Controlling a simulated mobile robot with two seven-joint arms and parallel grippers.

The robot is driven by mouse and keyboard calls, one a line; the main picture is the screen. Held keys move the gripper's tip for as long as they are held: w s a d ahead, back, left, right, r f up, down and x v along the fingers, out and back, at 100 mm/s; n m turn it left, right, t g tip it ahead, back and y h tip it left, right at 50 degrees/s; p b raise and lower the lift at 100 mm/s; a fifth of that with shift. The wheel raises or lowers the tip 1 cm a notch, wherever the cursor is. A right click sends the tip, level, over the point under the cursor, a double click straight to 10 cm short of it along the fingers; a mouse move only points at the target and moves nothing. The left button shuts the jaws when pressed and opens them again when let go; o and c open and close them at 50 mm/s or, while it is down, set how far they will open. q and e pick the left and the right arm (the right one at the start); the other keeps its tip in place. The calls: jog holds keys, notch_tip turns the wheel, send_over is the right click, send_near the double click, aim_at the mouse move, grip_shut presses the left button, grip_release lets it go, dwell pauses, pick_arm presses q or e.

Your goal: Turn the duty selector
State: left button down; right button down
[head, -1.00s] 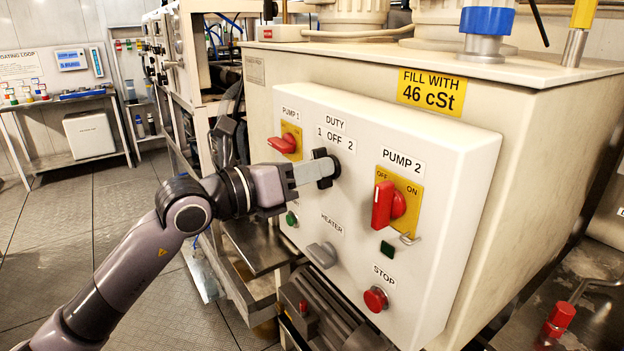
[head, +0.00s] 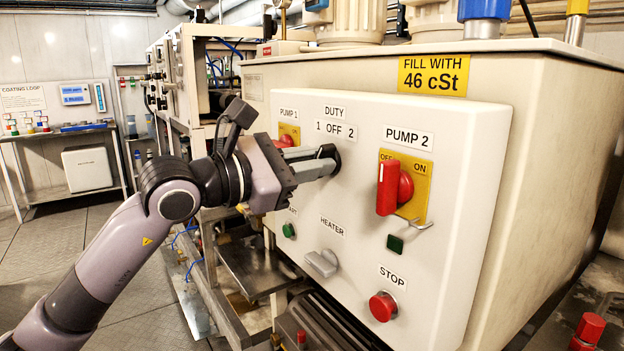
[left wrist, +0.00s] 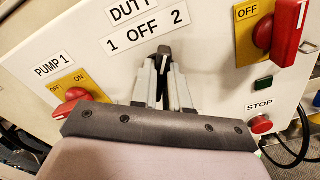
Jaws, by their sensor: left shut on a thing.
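The duty selector (head: 332,156) is a black knob on the white control panel, under the label DUTY with the marks 1, OFF and 2. It also shows in the left wrist view (left wrist: 164,52), between the fingertips, with its white pointer line toward the OFF and 2 side. My left gripper (head: 322,164) is shut on the knob, and its fingers (left wrist: 163,75) cover much of it. In the head view the knob's exact angle is hard to tell behind the fingers. My right gripper is not in view.
The panel (head: 355,245) also bears the red PUMP 1 switch, partly behind my gripper, the red PUMP 2 switch (head: 392,187), the grey HEATER knob (head: 321,263), a green button (head: 289,230) and the red STOP button (head: 383,306). The panel is fixed to a cream tank (head: 535,130).

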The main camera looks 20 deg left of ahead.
pick_arm(q)
jog(key=shift+f+m+b, duration=0.1)
jog(key=shift+m+b, duration=0.75)
jog(key=shift+m, duration=0.35)
jog(key=c, duration=1.1)
grip_release()
jog(key=shift+s, duration=0.15)
jog(key=shift+b+v, duration=0.7)
jog(key=shift+v, duration=2.8)
